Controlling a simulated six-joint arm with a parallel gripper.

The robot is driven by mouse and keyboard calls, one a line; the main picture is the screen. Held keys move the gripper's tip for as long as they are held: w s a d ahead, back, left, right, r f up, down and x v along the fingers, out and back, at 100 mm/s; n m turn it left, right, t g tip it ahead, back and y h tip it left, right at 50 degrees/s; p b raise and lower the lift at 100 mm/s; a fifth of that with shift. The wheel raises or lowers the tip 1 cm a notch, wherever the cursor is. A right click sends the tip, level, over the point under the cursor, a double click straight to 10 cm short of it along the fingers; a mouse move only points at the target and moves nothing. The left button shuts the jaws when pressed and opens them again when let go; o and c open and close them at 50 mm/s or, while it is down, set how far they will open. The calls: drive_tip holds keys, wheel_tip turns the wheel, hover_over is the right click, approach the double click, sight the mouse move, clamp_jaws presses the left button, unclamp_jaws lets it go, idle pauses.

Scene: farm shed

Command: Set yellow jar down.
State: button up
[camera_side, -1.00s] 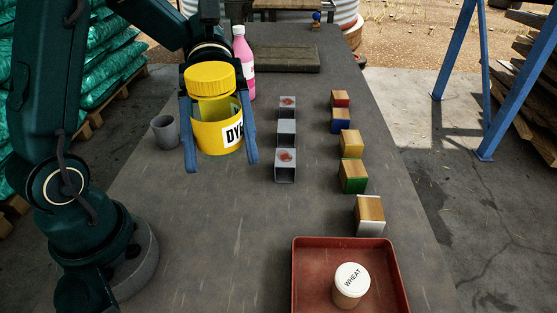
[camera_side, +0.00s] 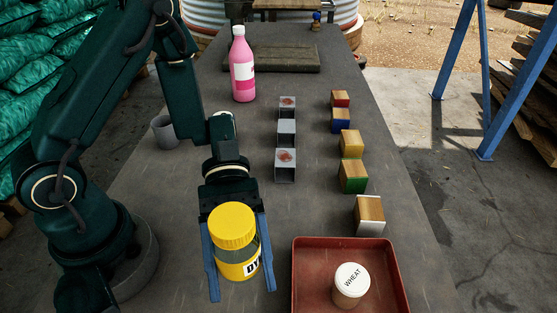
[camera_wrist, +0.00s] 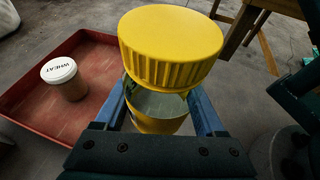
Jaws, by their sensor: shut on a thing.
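The yellow jar (camera_side: 234,230) has a ribbed yellow lid and a white label with black letters, partly hidden. My gripper (camera_side: 241,284) is shut on the jar, with a blue finger on each side of it. The jar is roughly upright, just left of the red tray (camera_side: 297,268). In the wrist view the jar (camera_wrist: 168,50) fills the middle, between the blue fingers. I cannot tell whether its base touches the table (camera_side: 190,220).
A white-lidded jar marked WHEAT (camera_side: 351,285) stands in the red tray. A pink bottle (camera_side: 242,70) and grey cup (camera_side: 165,132) stand farther back.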

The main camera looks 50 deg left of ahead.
sight(247, 309)
drive_tip(key=x, duration=0.3)
drive_tip(key=shift+f, duration=2.2)
drive_tip(key=shift+f, duration=0.1)
drive_tip(key=o, duration=1.1)
